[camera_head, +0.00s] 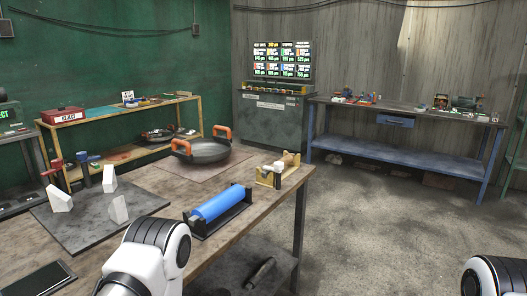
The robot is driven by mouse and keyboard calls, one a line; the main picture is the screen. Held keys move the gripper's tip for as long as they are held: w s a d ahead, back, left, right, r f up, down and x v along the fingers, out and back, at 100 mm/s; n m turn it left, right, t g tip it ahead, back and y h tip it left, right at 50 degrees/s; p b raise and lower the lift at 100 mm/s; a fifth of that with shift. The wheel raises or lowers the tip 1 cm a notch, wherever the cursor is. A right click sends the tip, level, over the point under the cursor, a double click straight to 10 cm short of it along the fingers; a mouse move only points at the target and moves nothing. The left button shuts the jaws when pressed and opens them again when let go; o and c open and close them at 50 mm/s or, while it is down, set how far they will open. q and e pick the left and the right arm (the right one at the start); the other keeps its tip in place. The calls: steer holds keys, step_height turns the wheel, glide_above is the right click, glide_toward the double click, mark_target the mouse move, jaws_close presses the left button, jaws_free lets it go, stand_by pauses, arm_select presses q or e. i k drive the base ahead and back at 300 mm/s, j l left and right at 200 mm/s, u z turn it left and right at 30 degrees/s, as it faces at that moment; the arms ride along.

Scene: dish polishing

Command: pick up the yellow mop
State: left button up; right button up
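On the right end of the near workbench a small yellow stand (265,179) carries a tan and white piece (290,158). This is the only mainly yellow item on the bench, and I cannot tell for sure whether the piece is the yellow mop. In front of it, a blue roller (221,204) lies in a black cradle. A dark round pan (203,152) with orange handles sits behind them. White arm links of mine show at the bottom centre and bottom right. Neither gripper is visible.
The near workbench (155,183) also holds a dark plate (85,222) with several white blocks and a black tablet (38,280). A yellow-framed shelf (101,143) with a red box (63,115) stands behind. A blue bench (398,160) is at the back right; the floor before it is clear.

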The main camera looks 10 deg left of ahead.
mark_target(143, 101)
steer(key=i+l+z, duration=0.35)
steer(key=i, duration=1.1)
steer(key=i+z, duration=0.35)
steer(key=i, duration=1.15)
steer(key=i+u, duration=0.2)
steer(key=i, duration=0.25)
steer(key=i+u, duration=0.15)
steer(key=i, duration=0.3)
steer(key=i+l+u, duration=0.2)
steer(key=i, duration=0.25)
steer(key=i+l+u, duration=0.15)
steer(key=i, duration=0.3)
steer(key=i+l+u, duration=0.2)
steer(key=i, duration=0.25)
steer(key=i+j+u, duration=0.3)
steer(key=u, duration=0.2)
steer(key=i+u, duration=0.95)
steer(key=i+l+u, duration=0.15)
steer(key=i+u, duration=0.3)
steer(key=i, duration=0.6)
steer(key=i+j+z, duration=0.15)
steer(key=i, duration=0.4)
steer(key=i+j, duration=0.1)
steer(key=i, duration=0.5)
steer(key=i+j+z, duration=0.1)
steer(key=i, duration=0.5)
steer(key=i+j, duration=0.2)
steer(key=i, duration=0.35)
steer(key=l+z, duration=0.05)
